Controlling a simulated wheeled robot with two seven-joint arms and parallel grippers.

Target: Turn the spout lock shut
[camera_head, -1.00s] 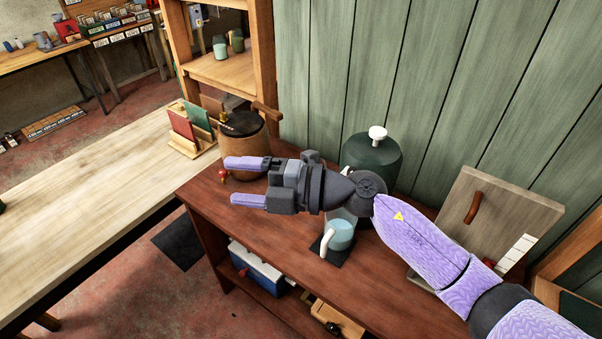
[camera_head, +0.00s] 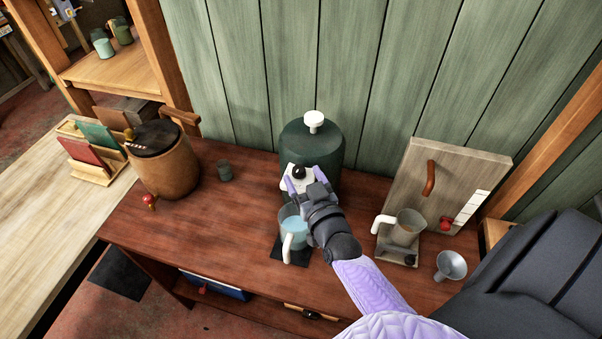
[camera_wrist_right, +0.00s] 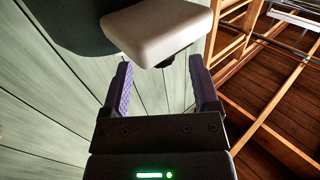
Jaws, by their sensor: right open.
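A dark green urn (camera_head: 312,143) with a white knob on its lid stands at the back of the red-brown bench. A white spout block (camera_head: 301,182) with a black knob (camera_head: 298,171) is on its front; I take the knob to be the spout lock. My right gripper (camera_head: 303,184) is open at the spout, its purple fingers either side of it. In the right wrist view, the white block (camera_wrist_right: 160,32) and a dark part below it (camera_wrist_right: 181,58) lie just beyond the open fingers (camera_wrist_right: 160,66); I see no grip. My left gripper is not in view.
A jug of bluish liquid (camera_head: 291,229) stands on a dark mat below the spout. Bench between barrel and jug is clear.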

